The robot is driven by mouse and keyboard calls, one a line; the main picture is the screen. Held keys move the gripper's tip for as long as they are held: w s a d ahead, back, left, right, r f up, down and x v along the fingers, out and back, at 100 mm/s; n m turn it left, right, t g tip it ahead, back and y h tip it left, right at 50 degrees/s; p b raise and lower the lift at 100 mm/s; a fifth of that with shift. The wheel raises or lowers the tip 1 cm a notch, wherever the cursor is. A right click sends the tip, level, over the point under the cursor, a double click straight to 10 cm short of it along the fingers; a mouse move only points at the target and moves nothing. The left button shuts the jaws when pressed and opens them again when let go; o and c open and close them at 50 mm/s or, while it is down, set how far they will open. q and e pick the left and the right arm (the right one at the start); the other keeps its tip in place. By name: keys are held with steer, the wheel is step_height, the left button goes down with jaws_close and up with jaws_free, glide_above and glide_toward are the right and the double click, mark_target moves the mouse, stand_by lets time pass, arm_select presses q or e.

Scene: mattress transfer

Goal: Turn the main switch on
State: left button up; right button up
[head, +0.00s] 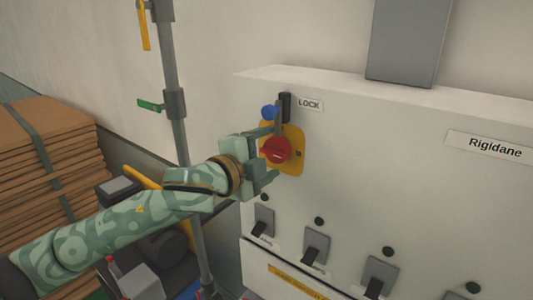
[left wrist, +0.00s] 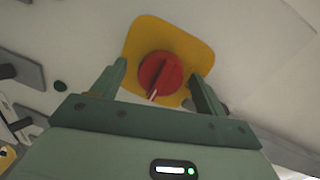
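The main switch is a red round knob (head: 276,151) on a yellow plate (head: 296,138), mounted on the white cabinet below the LOCK label. My left gripper (head: 268,156) is at the knob, with its fingers apart on either side of it. In the left wrist view the red knob (left wrist: 160,72) lies between and ahead of the two open fingertips (left wrist: 160,85), with visible gaps on both sides. A white mark shows on the knob. Whether the fingers overlap the knob in depth is hard to tell. My right gripper is not in view.
A black lock lever with a blue knob (head: 269,112) sits just above the plate. Several small switches (head: 316,246) line the cabinet (head: 400,160) below. A grey pipe (head: 170,60) stands left of it. Stacked cardboard (head: 40,150) is at the far left.

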arm_select(q)
steer(key=shift+r, duration=0.1)
steer(key=b+v, duration=0.4)
steer(key=v, duration=1.2)
steer(key=shift+s+a, duration=0.15)
steer(key=shift+s, duration=0.05)
